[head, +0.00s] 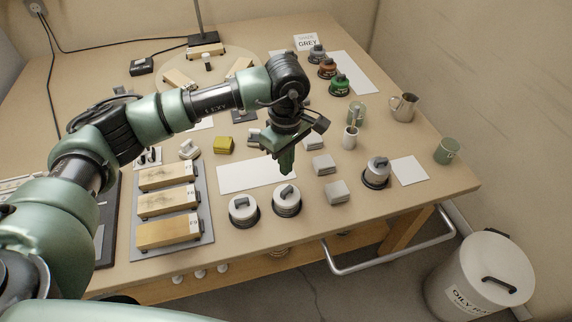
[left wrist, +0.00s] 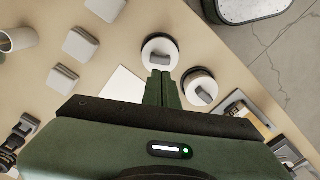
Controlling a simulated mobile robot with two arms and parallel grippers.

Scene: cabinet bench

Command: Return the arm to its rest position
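My left arm reaches in from the left across the bench (head: 330,228). Two round white-lidded pots with dark handles stand near the bench's front edge, the left pot (head: 243,211) and the right pot (head: 286,201). They also show beyond the fingers in the left wrist view. My right gripper is in neither view.
Under my left forearm lies a grey tray (head: 206,240) with several wooden blocks (head: 168,234). Grey blocks (head: 337,191), a yellow block (head: 223,145), a white cup (head: 350,137) and a metal pitcher (head: 404,106) stand around. A rail (head: 390,256) runs along the front; a bin (head: 482,278) stands right.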

